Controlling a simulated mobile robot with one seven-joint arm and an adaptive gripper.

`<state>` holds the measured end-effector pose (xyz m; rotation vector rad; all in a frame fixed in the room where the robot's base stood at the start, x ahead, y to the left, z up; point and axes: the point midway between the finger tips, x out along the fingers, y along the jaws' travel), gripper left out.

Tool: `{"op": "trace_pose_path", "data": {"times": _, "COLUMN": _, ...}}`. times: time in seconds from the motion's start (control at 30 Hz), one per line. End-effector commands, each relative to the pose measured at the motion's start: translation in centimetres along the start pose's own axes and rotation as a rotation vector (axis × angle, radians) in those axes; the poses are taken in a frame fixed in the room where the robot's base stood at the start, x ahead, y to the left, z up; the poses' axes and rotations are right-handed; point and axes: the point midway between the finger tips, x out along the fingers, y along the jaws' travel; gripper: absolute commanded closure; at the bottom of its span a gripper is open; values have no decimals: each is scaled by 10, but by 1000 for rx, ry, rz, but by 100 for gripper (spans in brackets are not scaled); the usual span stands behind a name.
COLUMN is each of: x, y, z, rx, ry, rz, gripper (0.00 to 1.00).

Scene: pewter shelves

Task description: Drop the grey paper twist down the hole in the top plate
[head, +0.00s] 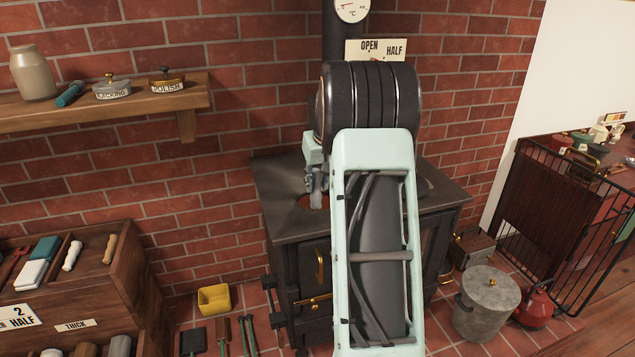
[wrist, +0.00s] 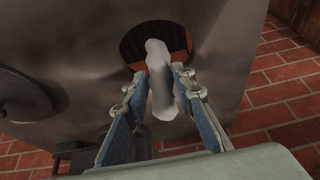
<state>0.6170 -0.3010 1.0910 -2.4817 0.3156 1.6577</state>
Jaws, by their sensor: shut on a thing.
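The grey paper twist (wrist: 158,75) is held between the fingers of my gripper (wrist: 160,80), which is shut on it. In the wrist view the twist overlaps the round hole (wrist: 178,35) in the dark top plate (wrist: 75,35). In the head view my gripper (head: 317,190) is over the left part of the stove's top plate (head: 280,190), beside the orange-lit hole (head: 308,201). My arm hides much of the plate there. I cannot tell whether the twist's tip is above the hole's rim or inside it.
A round lid (wrist: 25,95) lies on the plate to the left in the wrist view. A dark flue pipe (head: 340,45) rises behind the stove. A wooden shelf (head: 110,108) with jars is on the brick wall. A grey lidded bin (head: 487,305) stands on the floor at the right.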

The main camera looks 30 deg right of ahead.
Motion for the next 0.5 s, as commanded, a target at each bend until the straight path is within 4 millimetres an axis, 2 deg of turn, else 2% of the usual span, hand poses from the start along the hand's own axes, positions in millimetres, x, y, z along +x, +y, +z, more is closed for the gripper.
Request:
{"op": "trace_pose_path", "data": {"times": 0.03, "x": 0, "y": 0, "z": 0, "rx": 0, "ry": 0, "rz": 0, "gripper": 91}}
{"op": "trace_pose_path", "data": {"times": 0.07, "x": 0, "y": 0, "z": 0, "rx": 0, "ry": 0, "rz": 0, "gripper": 73}}
{"op": "trace_pose_path", "data": {"times": 0.2, "x": 0, "y": 0, "z": 0, "rx": 0, "ry": 0, "rz": 0, "gripper": 58}}
{"op": "trace_pose_path", "data": {"times": 0.5, "x": -1, "y": 0, "z": 0, "rx": 0, "ry": 1, "rz": 0, "gripper": 56}}
